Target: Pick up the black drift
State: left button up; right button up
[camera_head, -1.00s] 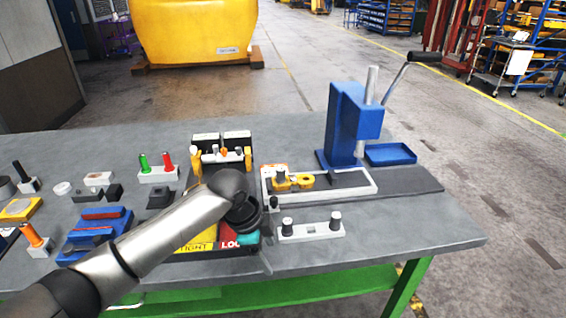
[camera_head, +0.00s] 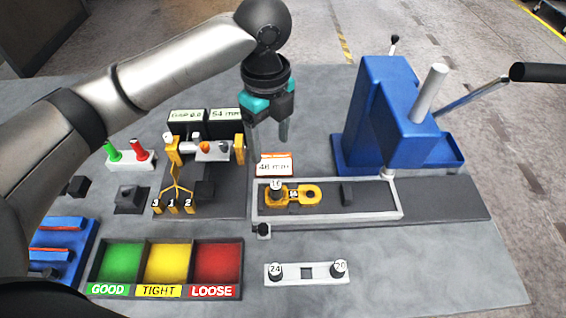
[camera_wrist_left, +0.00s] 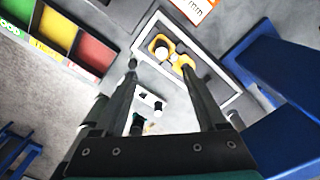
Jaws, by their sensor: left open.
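My left gripper (camera_head: 270,150) is open and empty, pointing down above the back edge of the white-framed tray (camera_head: 330,218). Its two fingers also show in the left wrist view (camera_wrist_left: 158,68). Several black drifts are in view. One marked 16 (camera_head: 276,190) stands at the left end of a yellow link (camera_head: 311,194) in the tray. Two more, marked 24 (camera_head: 275,271) and 20 (camera_head: 338,268), stand upright in a white rack (camera_head: 307,280) in front. I cannot tell which one the task names. The rack shows between the fingers in the wrist view (camera_wrist_left: 150,98).
A blue press (camera_head: 385,120) with a long lever stands right of the gripper. A small black post (camera_head: 263,231) stands at the tray's front left corner. Green, yellow and red bins (camera_head: 165,240) lie front left. A gauge stand (camera_head: 205,150) is left of the gripper. The front right tabletop is clear.

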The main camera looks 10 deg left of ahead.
pick_arm(q)
send_over(276, 185)
jog(key=f, duration=0.8)
jog(key=shift+s+a+f+b, duration=0.1)
jog(key=shift+a+f+b, duration=0.25)
jog(key=shift+a+f, duration=0.05)
jog(key=shift+d+f, duration=0.1)
jog(key=shift+f, duration=0.75)
jog(key=f, duration=0.4)
jog(key=shift+d+f, duration=0.25)
pick_arm(e)
jog(key=shift+s+d+f, duration=0.25)
jog(key=shift+s+f, duration=0.25)
jog(key=shift+s, duration=0.15)
pick_arm(q)
grip_shut()
